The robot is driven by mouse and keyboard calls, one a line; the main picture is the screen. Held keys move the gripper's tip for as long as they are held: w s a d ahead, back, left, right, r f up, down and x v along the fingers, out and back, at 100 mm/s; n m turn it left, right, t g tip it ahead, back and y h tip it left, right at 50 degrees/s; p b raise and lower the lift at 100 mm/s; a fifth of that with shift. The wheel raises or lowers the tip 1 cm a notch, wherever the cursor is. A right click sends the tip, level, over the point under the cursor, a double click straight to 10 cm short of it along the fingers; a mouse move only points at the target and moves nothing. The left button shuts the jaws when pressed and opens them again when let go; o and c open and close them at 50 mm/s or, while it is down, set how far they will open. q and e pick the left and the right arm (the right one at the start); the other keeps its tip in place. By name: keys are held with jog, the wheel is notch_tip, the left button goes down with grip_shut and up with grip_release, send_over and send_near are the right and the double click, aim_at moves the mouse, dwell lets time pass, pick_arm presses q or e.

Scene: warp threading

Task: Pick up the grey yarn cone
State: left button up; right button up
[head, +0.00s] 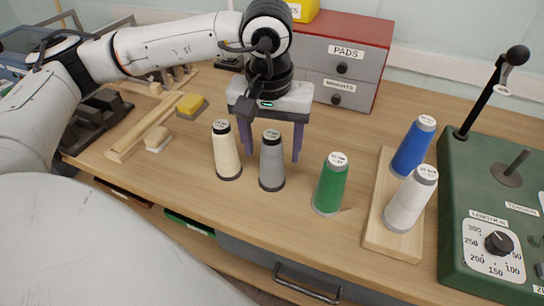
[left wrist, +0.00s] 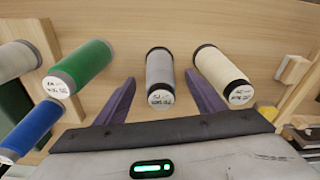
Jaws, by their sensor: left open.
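The grey yarn cone (head: 272,162) stands upright on the wooden table between a cream cone (head: 226,152) and a green cone (head: 331,185). My left gripper (head: 271,152) is open, its two purple fingers pointing down behind the cones in the head view. In the left wrist view the grey cone (left wrist: 160,75) lies between the two open fingers (left wrist: 161,98), apart from both. The cream cone (left wrist: 222,75) is just beyond the finger on the right there. My right gripper is not in view.
A wooden board (head: 378,237) at right holds a blue cone (head: 414,147) and a white cone (head: 410,200). A green machine (head: 470,215) with levers stands at the far right. Red and grey drawers (head: 345,60) stand behind. Wooden pieces and a yellow block (head: 190,104) lie at left.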

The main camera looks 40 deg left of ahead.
aim_at(271, 178)
pick_arm(q)
jog(key=shift+w+a+f, duration=0.1)
jog(key=shift+f, duration=1.35)
jog(key=c, duration=1.1)
